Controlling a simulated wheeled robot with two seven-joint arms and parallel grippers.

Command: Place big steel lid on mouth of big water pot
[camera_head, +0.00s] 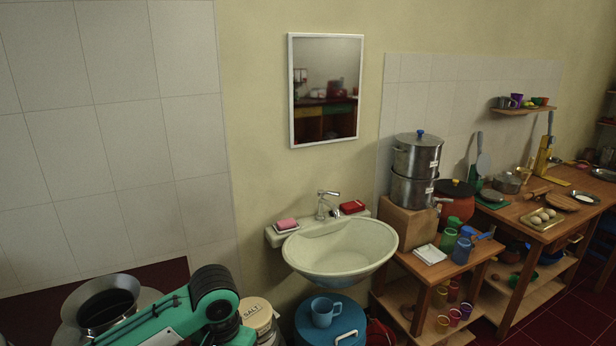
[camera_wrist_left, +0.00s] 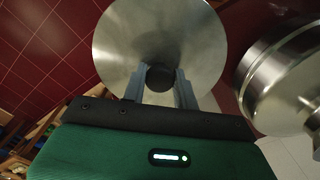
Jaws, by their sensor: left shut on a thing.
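The big water pot (camera_head: 85,303) is a shiny steel pot with a flared rim at the lower left of the head view. Its dark mouth faces up and looks uncovered. My green left arm crosses in front of its lower right side. In the left wrist view, my left gripper (camera_wrist_left: 160,80) is shut on the dark knob of the big steel lid (camera_wrist_left: 125,45), a round brushed disc. A shiny steel vessel, apparently the pot (camera_wrist_left: 275,85), shows at the right of that view, with a visible gap from the lid. My right gripper is not in view.
A washbasin (camera_head: 345,250) hangs on the wall right of the pot. Below it stand a salt container (camera_head: 257,315) and a blue lidded drum (camera_head: 345,325) with a blue mug (camera_head: 325,311) on top. A wooden counter with stacked steel pots (camera_head: 417,160) is farther right.

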